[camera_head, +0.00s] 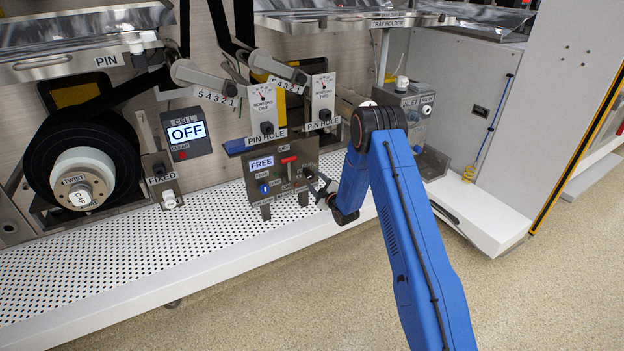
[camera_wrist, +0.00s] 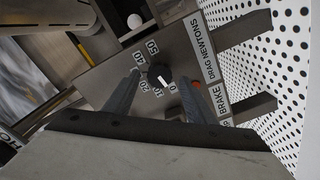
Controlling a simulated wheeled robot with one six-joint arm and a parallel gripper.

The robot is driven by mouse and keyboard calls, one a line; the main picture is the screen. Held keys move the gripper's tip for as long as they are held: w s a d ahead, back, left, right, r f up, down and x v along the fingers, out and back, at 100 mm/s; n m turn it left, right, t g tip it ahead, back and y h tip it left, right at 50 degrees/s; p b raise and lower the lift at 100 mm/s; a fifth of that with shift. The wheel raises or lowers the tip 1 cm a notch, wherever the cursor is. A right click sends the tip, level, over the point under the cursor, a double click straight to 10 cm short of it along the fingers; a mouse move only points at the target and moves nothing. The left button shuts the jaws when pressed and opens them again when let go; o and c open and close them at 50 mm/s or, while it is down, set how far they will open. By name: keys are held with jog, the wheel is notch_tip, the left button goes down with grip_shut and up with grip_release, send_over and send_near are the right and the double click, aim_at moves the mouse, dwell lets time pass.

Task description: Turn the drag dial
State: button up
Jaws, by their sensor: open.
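The drag dial (camera_wrist: 157,74) is a small dark knob with a white mark, on a grey plate labelled DRAG NEWTONS. Numbers from 0 to 50 curve around it, and the white mark points towards the 0. In the wrist view my gripper (camera_wrist: 160,80) is open, with one finger on each side of the dial; I cannot tell whether either touches it. In the head view my gripper (camera_head: 322,190) is at the right edge of the control panel (camera_head: 285,190), and the dial is hard to make out there.
A red part (camera_wrist: 197,85) sits beside the dial near the BRAKE label. The panel also carries a FREE display (camera_head: 261,164), a red switch (camera_head: 289,160) and a blue knob (camera_head: 264,188). A white perforated shelf (camera_head: 180,245) runs below. The floor in front is clear.

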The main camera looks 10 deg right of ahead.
jog(key=shift+x, duration=1.25)
jog(key=shift+c, duration=0.3)
jog(key=c, duration=1)
